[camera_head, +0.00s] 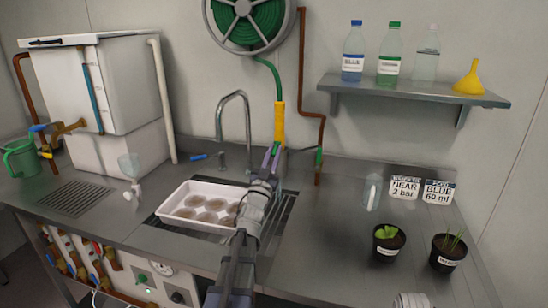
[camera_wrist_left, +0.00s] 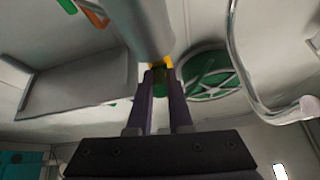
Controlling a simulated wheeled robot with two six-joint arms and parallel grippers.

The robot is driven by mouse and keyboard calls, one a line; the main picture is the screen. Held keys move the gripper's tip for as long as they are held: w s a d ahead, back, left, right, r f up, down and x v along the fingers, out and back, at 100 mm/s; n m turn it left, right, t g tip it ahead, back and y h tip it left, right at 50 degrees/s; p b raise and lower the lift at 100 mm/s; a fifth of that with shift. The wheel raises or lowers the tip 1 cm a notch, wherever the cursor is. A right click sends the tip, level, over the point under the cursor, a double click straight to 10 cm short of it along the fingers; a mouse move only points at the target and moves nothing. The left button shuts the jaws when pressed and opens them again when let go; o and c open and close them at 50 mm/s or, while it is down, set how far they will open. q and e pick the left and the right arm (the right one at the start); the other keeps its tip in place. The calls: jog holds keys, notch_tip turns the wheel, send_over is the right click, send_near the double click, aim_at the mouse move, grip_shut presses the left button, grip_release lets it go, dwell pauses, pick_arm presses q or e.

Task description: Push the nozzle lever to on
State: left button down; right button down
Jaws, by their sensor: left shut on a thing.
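The yellow nozzle (camera_head: 280,123) hangs upright on the green hose (camera_head: 271,78) in front of the back wall, right of the tap. My left gripper (camera_head: 270,156) is at its lower end, its two purple fingers pointing up. In the left wrist view the fingers (camera_wrist_left: 160,80) are close together around a small green part (camera_wrist_left: 160,78) with yellow just above it. I cannot make out the lever or its position. A wide grey cylinder (camera_wrist_left: 143,25) covers much of the view above the fingers.
A white tray (camera_head: 168,212) with several round pots sits over the sink, beside the curved tap (camera_head: 247,115). Two potted plants (camera_head: 388,239) (camera_head: 448,252) and label cards (camera_head: 405,187) stand at right. A shelf (camera_head: 410,93) holds bottles and a yellow funnel (camera_head: 469,80).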

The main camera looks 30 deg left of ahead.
pick_arm(q)
jog(key=c, duration=0.8)
grip_release()
jog(key=b+v, duration=0.4)
jog(key=v, duration=0.3)
jog(key=shift+s+f, duration=0.15)
jog(key=shift+s, duration=0.15)
